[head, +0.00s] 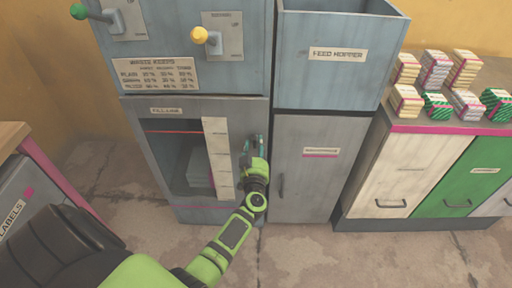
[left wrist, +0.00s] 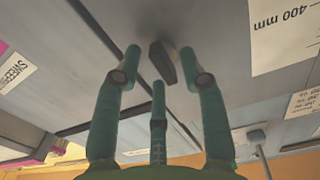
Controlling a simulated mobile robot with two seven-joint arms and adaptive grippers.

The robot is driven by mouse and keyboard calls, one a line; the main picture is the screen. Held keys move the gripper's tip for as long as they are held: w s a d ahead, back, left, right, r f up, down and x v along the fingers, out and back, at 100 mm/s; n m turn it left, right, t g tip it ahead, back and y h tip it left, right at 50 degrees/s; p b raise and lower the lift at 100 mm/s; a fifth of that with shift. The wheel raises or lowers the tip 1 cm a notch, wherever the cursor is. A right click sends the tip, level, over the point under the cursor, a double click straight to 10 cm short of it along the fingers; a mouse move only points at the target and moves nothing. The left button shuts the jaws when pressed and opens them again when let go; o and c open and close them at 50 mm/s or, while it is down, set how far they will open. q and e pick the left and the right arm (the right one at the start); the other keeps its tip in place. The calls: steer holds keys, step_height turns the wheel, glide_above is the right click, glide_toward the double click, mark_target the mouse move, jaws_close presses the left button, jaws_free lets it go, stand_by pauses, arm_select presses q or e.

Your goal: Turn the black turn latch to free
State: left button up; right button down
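My left gripper (head: 255,146) is at the front of the cabinet, just right of the window with the paper stack. In the left wrist view its teal fingers (left wrist: 160,68) are spread, with the latch between the two upper fingertips. I cannot tell whether they touch it. In the head view the gripper hides the latch. My right gripper is not in view.
A white scale strip (head: 218,158) stands beside the window, left of my gripper. The feed hopper (head: 335,80) is above right, over a grey door (head: 303,180) with a handle. Green (head: 83,11) and yellow (head: 200,36) levers are higher up. Stacked packs (head: 436,70) sit at right.

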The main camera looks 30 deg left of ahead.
arm_select(q)
jaws_close()
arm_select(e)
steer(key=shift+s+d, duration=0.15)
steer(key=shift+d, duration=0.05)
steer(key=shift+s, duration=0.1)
